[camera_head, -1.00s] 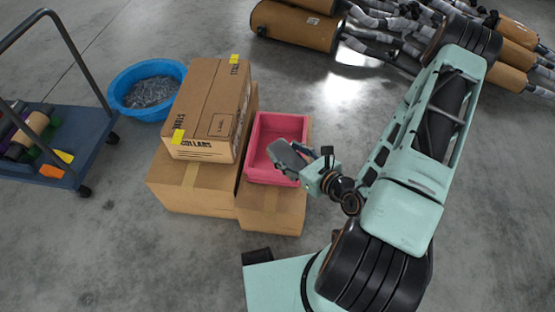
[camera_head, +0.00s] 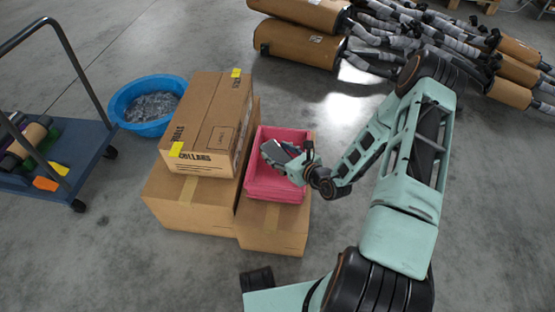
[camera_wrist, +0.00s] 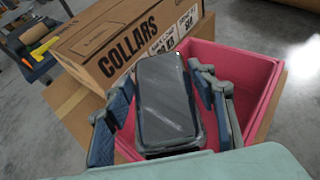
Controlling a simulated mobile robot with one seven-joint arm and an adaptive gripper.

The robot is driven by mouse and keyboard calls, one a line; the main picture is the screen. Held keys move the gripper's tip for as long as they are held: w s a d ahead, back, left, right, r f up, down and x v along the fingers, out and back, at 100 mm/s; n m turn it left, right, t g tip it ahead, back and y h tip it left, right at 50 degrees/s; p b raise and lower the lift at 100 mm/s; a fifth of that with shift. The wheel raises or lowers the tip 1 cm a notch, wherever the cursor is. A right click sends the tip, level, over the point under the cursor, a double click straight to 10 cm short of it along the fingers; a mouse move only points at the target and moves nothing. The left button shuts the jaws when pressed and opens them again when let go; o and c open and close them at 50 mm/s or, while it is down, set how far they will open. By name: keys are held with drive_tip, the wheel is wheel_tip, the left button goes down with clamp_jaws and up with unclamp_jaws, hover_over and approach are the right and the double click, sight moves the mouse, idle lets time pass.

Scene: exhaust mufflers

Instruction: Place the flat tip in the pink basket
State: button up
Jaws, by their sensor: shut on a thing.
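The flat tip is a dark grey, flat, rounded rectangular piece (camera_wrist: 165,100) held between the fingers of my gripper (camera_wrist: 162,108) in the wrist view. In the head view my gripper (camera_head: 282,158) is over the pink basket (camera_head: 282,194), with the dark flat tip (camera_head: 271,152) at its end. The basket stands upright on a cardboard box. In the wrist view the basket (camera_wrist: 262,73) lies behind and below the held piece. My gripper hides part of the basket's inside.
A cardboard carton marked COLLARS (camera_head: 205,120) stands left of the basket, higher than its rim. A blue tub (camera_head: 125,103) of metal pieces and a cart (camera_head: 75,145) are farther left. Mufflers (camera_head: 300,48) lie at the back. Floor right of the basket is clear.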

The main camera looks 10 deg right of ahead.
sight(278, 159)
drive_tip(key=shift+w+f+b, duration=0.1)
drive_tip(key=shift+f+b, duration=0.35)
drive_tip(key=shift+f, duration=1.1)
drive_tip(key=shift+f, duration=0.1)
drive_tip(key=shift+f+b, duration=0.35)
drive_tip(key=shift+f, duration=0.15)
drive_tip(key=o, duration=1.5)
drive_tip(key=shift+c, duration=0.2)
drive_tip(key=shift+r, duration=0.15)
drive_tip(key=p+v, duration=0.4)
drive_tip(key=v, duration=0.8)
drive_tip(key=shift+r+p, duration=0.3)
drive_tip(key=shift+r, duration=0.05)
drive_tip(key=shift+r, duration=0.1)
